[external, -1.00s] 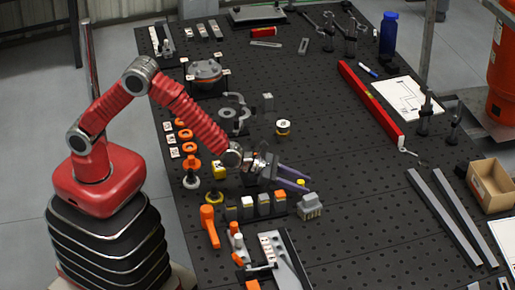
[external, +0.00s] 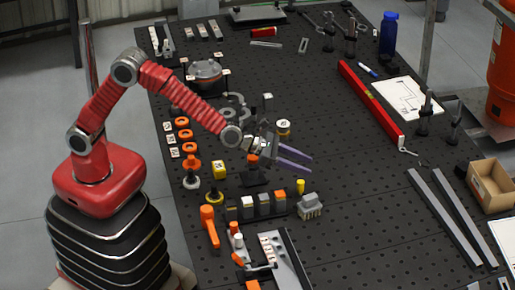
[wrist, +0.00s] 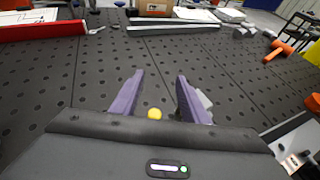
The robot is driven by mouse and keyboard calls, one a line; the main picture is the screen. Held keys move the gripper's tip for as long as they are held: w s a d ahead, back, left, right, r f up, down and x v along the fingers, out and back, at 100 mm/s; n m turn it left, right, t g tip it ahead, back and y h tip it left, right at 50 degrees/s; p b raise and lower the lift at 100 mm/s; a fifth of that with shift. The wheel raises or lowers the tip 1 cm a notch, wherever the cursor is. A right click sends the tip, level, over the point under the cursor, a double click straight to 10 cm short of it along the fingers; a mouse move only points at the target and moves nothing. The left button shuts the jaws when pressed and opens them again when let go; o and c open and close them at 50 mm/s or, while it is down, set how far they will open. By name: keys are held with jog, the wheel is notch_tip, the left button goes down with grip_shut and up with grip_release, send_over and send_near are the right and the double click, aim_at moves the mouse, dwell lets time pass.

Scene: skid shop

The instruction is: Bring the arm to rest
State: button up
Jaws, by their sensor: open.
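My gripper (external: 296,158) is at the end of my red arm, above the middle of the black perforated table (external: 350,230). In the wrist view my gripper (wrist: 155,90) has its two purple fingers apart, with nothing held between them. A small yellow peg (external: 300,186) stands on the table below and just in front of the fingers. Its yellow top (wrist: 154,114) shows between the finger bases in the wrist view.
A row of blocks (external: 263,204) and a grey connector (external: 310,206) stand near the gripper. A red level (external: 370,104), grey bars (external: 450,215) and a cardboard box (external: 491,186) lie to the right. The table between is mostly clear.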

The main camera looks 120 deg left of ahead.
jog(key=shift+r, duration=0.65)
